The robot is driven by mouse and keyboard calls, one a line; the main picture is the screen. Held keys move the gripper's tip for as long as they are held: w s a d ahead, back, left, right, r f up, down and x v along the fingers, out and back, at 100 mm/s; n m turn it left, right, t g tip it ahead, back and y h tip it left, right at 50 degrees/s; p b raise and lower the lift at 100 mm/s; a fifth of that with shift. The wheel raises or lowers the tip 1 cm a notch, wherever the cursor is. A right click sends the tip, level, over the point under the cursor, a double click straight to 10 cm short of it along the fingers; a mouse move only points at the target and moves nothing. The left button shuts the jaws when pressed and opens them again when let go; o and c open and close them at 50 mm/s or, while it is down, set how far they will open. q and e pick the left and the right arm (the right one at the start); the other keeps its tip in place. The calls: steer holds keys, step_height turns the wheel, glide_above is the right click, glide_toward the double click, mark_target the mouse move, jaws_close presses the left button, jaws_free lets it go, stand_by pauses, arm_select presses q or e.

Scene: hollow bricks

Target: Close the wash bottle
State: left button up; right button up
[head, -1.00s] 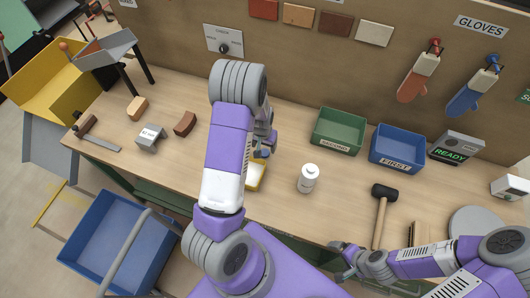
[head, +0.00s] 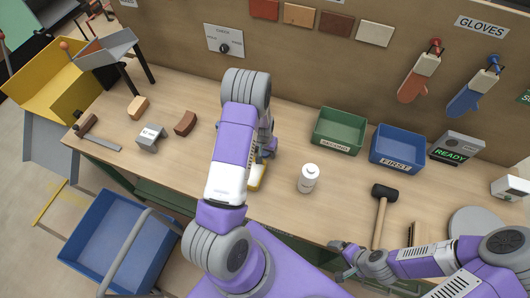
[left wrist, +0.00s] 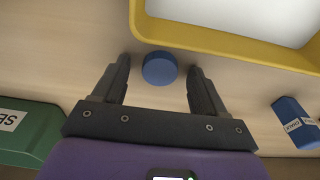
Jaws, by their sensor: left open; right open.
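The white wash bottle (head: 308,180) stands upright on the bench, right of my left arm. Its top is pale, with no blue cap on it. A small round blue cap (left wrist: 159,68) lies on the wood in the left wrist view. My left gripper (left wrist: 160,75) is open and points down, with the cap between its fingertips and a gap on each side. In the head view my left gripper (head: 266,146) is largely hidden by its arm. My right gripper (head: 344,260) is open and empty near the bench's front edge.
A yellow-rimmed tray (left wrist: 200,37) lies close beside the cap, partly hidden by my left arm in the head view. A small blue labelled block (left wrist: 296,122) is nearby. Green (head: 337,132) and blue (head: 397,148) bins stand behind the bottle; a mallet (head: 383,205) lies to its right.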

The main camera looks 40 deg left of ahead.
arm_select(q)
steer(key=c, duration=1.2)
step_height(320, 180, up, 10)
